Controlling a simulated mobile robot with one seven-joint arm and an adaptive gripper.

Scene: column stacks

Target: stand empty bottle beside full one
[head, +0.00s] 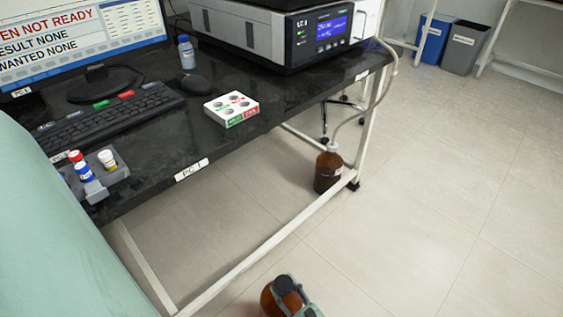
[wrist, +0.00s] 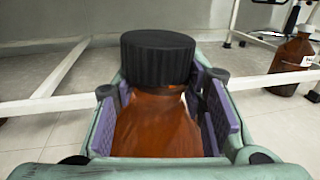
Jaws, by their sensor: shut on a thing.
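An amber bottle with a black ribbed cap (head: 284,285) shows at the bottom of the head view. It fills the middle of the wrist view (wrist: 158,125). My gripper (head: 300,300) is shut on it, with purple pads (wrist: 158,110) on both sides below the cap. The bottle's lower part is out of view. Another amber bottle (head: 328,172) with a white top and a tube stands on the floor by the bench's right leg. It also shows at the right of the wrist view (wrist: 291,62), apart from my gripper.
The bench's white lower rail (head: 262,250) runs between my gripper and the space under the bench (head: 215,215). A white bench leg (head: 368,130) stands beside the tubed bottle. Open tiled floor (head: 430,220) lies to the right.

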